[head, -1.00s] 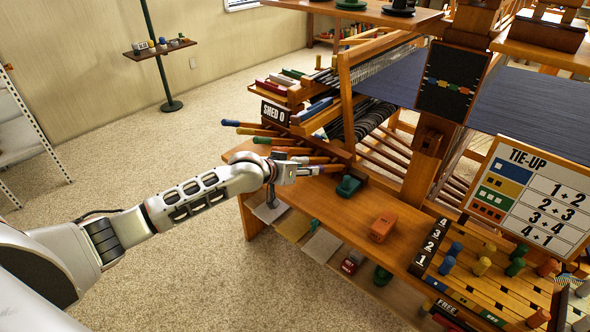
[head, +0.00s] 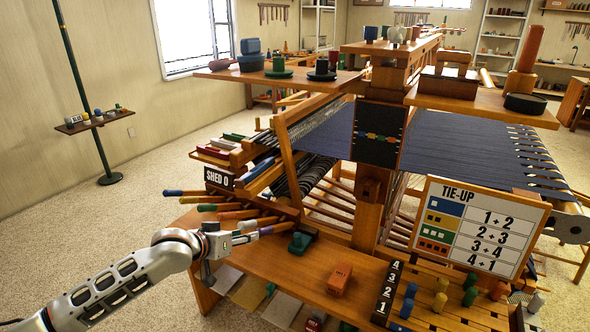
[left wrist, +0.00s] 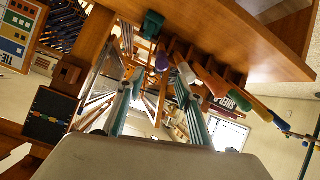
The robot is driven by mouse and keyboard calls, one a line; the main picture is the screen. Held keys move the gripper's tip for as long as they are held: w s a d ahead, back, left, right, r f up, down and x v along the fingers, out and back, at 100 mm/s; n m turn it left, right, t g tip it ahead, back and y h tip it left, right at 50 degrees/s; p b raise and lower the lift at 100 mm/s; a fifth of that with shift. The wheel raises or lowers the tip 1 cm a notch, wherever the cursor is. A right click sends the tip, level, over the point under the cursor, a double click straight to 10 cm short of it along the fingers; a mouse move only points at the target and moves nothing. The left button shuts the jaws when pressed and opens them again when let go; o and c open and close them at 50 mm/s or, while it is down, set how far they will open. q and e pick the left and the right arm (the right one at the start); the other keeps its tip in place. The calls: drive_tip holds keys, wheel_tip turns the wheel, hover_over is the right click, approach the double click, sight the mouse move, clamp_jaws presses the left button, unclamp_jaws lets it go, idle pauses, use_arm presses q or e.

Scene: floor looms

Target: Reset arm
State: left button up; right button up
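My left gripper (head: 248,236) is at the end of the arm coming in from the left, beside the row of coloured lever handles on the loom. In the left wrist view its two fingers (left wrist: 157,75) stand apart, with nothing seen clamped between them. Orange (head: 238,214), green (head: 208,207) and blue (head: 173,193) handles are close by. My right gripper is not in view.
The "SHED 0" sign (head: 219,178) is above the handles. A green block (head: 300,242) and an orange block (head: 340,279) sit on the wooden bench (head: 285,276). The tie-up board (head: 480,228) and pegboard (head: 455,315) are at right.

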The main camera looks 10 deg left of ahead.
use_arm(q)
drive_tip(key=s+d+f+m+h, duration=0.1)
drive_tip(key=s+d+f, duration=0.3)
drive_tip(key=s+f, duration=0.35)
drive_tip(key=s+d+f+m, duration=0.1)
drive_tip(key=s+d+f, duration=0.3)
drive_tip(key=s+f, duration=0.3)
drive_tip(key=s+a+f+y, duration=0.1)
drive_tip(key=s+f, duration=0.2)
drive_tip(key=s, duration=0.6)
drive_tip(key=s+a+f+m+y, duration=0.1)
drive_tip(key=s+f, duration=0.3)
drive_tip(key=s, duration=0.6)
drive_tip(key=shift+s+a, duration=0.15)
drive_tip(key=shift+a, duration=0.05)
drive_tip(key=shift+f, duration=0.1)
